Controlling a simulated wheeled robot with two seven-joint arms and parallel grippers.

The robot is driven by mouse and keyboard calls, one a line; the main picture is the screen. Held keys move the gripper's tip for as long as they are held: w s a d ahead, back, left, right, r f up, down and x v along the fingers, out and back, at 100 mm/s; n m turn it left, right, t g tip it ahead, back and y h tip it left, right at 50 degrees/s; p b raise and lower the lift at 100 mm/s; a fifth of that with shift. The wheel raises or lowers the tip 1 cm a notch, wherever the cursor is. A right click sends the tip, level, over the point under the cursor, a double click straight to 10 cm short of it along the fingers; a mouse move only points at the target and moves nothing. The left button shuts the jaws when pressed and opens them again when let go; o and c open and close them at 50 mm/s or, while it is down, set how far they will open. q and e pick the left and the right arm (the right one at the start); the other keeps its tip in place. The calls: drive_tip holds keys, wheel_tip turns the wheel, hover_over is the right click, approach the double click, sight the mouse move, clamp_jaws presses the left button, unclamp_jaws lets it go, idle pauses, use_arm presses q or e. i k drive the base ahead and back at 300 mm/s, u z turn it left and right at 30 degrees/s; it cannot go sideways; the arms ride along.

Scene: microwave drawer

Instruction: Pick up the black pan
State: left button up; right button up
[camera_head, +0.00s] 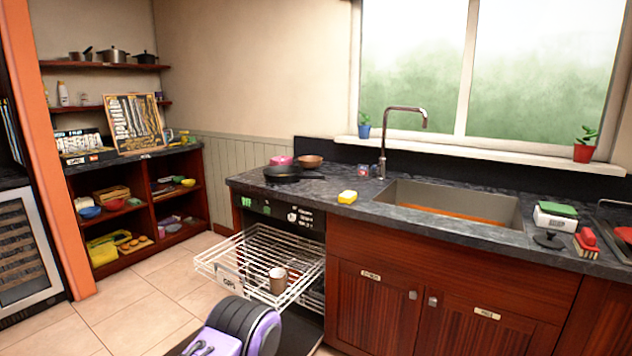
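The black pan (283,172) sits on the dark countertop (335,208), near its left end. Its handle seems to point to the right. A pink bowl (281,160) and a brown bowl (310,161) stand just behind it.
Below the pan, a white wire dishwasher rack (243,262) is pulled out with a cup (278,280) in it. A purple and dark object (240,328) is at the bottom.

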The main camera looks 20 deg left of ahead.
sight(276, 174)
drive_tip(key=u, duration=0.55)
drive_tip(key=i, duration=0.6)
drive_tip(key=u, duration=0.6)
drive_tip(key=i, duration=0.85)
drive_tip(key=z, duration=0.35)
